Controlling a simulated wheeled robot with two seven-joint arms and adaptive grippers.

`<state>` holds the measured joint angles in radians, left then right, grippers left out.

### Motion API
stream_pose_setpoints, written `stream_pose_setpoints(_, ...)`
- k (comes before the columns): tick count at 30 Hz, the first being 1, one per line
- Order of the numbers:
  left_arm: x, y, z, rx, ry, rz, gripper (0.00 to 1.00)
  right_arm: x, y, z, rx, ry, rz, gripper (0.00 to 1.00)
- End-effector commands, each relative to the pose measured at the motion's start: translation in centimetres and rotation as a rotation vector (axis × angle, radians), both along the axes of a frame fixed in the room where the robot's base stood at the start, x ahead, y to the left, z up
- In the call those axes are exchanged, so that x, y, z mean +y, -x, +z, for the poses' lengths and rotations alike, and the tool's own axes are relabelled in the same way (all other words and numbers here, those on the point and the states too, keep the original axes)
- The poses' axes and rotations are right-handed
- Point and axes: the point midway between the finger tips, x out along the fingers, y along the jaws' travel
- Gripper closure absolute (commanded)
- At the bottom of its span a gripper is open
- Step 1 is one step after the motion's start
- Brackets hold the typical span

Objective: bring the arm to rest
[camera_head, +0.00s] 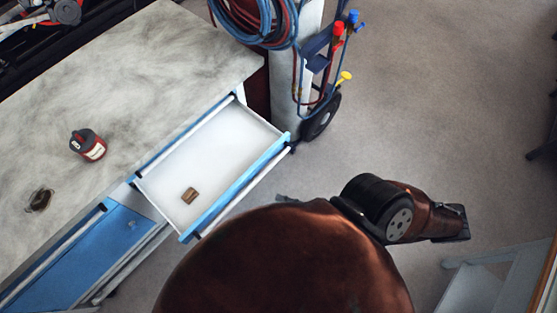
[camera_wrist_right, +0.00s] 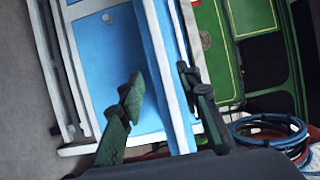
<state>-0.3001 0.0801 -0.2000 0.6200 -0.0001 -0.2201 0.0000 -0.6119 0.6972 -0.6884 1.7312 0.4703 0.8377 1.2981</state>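My right gripper (camera_wrist_right: 160,78) is open in the right wrist view, its two green fingers apart with nothing held between them. The pale blue front of the pulled-out drawer (camera_wrist_right: 165,70) shows behind and between the fingers. In the head view only a small dark tip (camera_head: 284,198) of what looks like this gripper shows, beside my copper-coloured body and apart from the drawer (camera_head: 236,190). My body hides the rest. My left gripper is in neither view.
The open drawer holds a small brown block (camera_head: 190,195). A hand truck (camera_head: 318,70) with hoses stands beyond the drawer.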

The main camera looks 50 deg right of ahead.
Motion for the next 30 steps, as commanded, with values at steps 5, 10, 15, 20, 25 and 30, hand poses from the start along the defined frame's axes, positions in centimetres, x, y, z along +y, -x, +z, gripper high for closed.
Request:
stream_pose_setpoints(5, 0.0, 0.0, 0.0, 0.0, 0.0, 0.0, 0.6, 0.0, 0.0, 0.0, 0.0, 0.0, 0.0, 0.68)
stream_pose_setpoints(10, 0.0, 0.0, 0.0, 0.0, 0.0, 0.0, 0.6, 0.0, 0.0, 0.0, 0.0, 0.0, 0.0, 0.68)
stream_pose_setpoints(15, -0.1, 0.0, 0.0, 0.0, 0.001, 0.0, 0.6, -0.1, -0.1, -0.3, 0.001, 0.012, -0.001, 0.68)
stream_pose_setpoints(20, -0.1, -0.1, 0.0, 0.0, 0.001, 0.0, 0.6, -1.2, -0.9, -5.1, 0.03, 0.207, -0.001, 0.68)
stream_pose_setpoints(25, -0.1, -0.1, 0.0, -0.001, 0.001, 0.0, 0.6, -4.9, -1.0, -16.0, 0.145, 0.64, 0.033, 0.68)
stream_pose_setpoints(30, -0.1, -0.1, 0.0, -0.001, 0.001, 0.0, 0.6, -8.8, 2.5, -27.3, 0.334, 1.044, 0.157, 0.68)
